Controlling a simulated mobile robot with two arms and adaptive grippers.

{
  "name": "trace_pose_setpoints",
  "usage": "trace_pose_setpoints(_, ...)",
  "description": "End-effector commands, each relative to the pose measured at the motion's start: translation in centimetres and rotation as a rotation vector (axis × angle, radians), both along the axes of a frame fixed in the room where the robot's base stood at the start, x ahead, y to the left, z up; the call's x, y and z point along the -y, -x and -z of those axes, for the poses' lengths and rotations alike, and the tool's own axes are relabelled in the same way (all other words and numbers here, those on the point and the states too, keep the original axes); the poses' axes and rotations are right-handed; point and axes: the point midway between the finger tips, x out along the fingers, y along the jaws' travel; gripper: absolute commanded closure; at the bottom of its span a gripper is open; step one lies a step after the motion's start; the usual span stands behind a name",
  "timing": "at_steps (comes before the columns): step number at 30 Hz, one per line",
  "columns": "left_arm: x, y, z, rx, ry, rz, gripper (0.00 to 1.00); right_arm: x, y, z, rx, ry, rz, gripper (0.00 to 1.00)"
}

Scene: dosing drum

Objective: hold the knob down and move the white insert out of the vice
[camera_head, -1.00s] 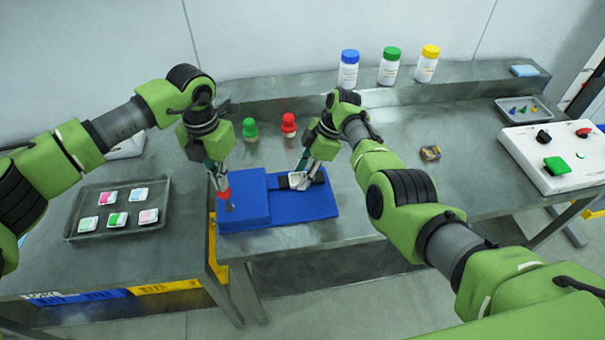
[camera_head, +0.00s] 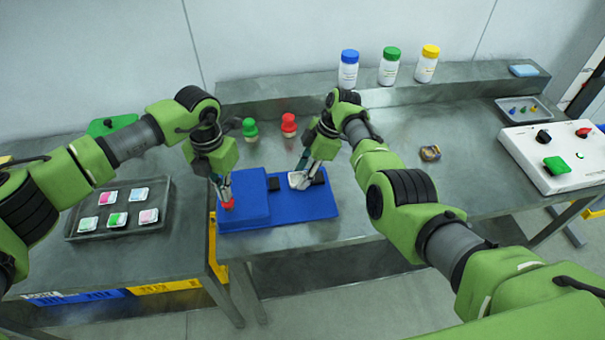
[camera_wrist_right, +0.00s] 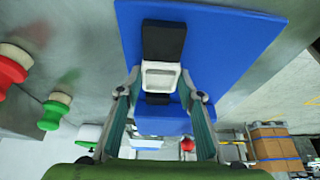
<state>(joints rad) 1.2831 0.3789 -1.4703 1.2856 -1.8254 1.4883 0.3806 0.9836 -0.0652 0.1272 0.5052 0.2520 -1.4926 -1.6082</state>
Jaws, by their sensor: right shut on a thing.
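The blue vice (camera_head: 290,209) stands on the middle table, with its raised block at the left. The red knob (camera_head: 228,204) sits low at the block's left side and also shows in the right wrist view (camera_wrist_right: 187,144). My left gripper (camera_head: 226,197) is right above the knob and appears to touch it; its finger opening is unclear. The white insert (camera_head: 296,180) is between two black jaws, left (camera_head: 274,184) and right (camera_head: 318,179), with a gap at the left one. My right gripper (camera_wrist_right: 160,80) is shut on the white insert.
A green-topped figure (camera_head: 250,128) and a red-topped one (camera_head: 289,125) stand behind the vice. A tray of small packs (camera_head: 168,219) is at left. A small brown object (camera_head: 430,153) and a white switch panel (camera_head: 560,180) are at right. Bottles line the back shelf.

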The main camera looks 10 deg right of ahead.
Motion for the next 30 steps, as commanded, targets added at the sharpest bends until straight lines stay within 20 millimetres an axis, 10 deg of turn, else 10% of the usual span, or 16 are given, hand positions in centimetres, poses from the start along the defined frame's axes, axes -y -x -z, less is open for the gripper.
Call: trace_pose_setpoints(30, 0.0, 0.3, 0.3, -0.008, -0.002, 0.001, 1.0, 0.0, 0.0, -5.9, 0.0, 0.0, 0.0, 0.87)
